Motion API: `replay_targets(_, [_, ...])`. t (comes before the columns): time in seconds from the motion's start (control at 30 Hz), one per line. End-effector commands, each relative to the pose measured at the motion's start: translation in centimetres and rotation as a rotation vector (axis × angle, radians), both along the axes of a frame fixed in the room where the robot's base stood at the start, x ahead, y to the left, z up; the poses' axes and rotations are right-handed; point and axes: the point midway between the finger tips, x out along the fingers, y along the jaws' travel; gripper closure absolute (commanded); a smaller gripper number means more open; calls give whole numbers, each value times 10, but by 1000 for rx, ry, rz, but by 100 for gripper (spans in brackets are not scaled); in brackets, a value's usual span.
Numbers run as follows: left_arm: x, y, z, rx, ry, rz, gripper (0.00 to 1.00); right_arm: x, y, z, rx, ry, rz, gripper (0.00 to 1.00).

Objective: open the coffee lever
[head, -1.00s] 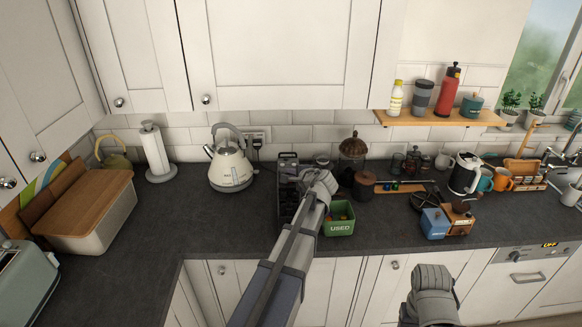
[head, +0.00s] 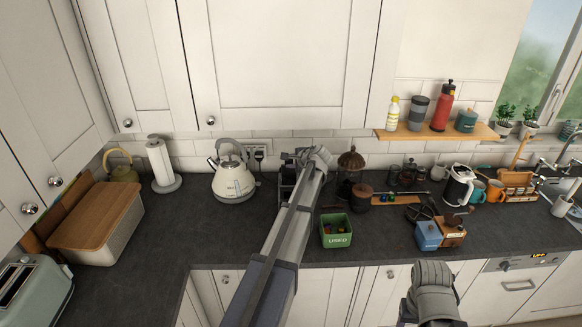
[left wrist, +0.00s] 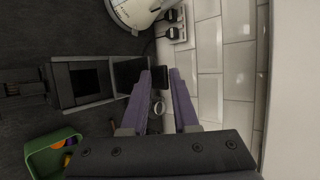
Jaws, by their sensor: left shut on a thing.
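The dark coffee machine (head: 286,182) stands on the worktop right of the kettle, largely hidden by my left arm. In the left wrist view the machine (left wrist: 88,82) shows its grey frame and dark recesses. My left gripper (head: 320,156) is at the machine's upper right. In the left wrist view its two purple fingers (left wrist: 162,76) stand either side of a dark piece that looks like the coffee lever (left wrist: 161,78). The fingers hide part of it, and its angle is hard to tell. My right gripper (head: 435,280) is low in front of the cabinets, its jaws unclear.
A cream kettle (head: 233,182) stands left of the machine. A green "USED" bin (head: 336,231) is right of my left arm, with a glass-and-brown grinder (head: 350,168) behind.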

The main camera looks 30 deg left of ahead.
Motion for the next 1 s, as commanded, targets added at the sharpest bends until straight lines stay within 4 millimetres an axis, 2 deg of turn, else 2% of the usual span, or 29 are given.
replay_targets(0.1, [12,7,3,-7,6,2,100,0,0,5,0,0,1,39])
replay_targets(0.3, [21,13,5,-40,61,4,100,0,0,17,0,1,2,39])
replay_targets(1.0, [24,15,2,-74,111,3,100,0,0,22,0,1,2,39])
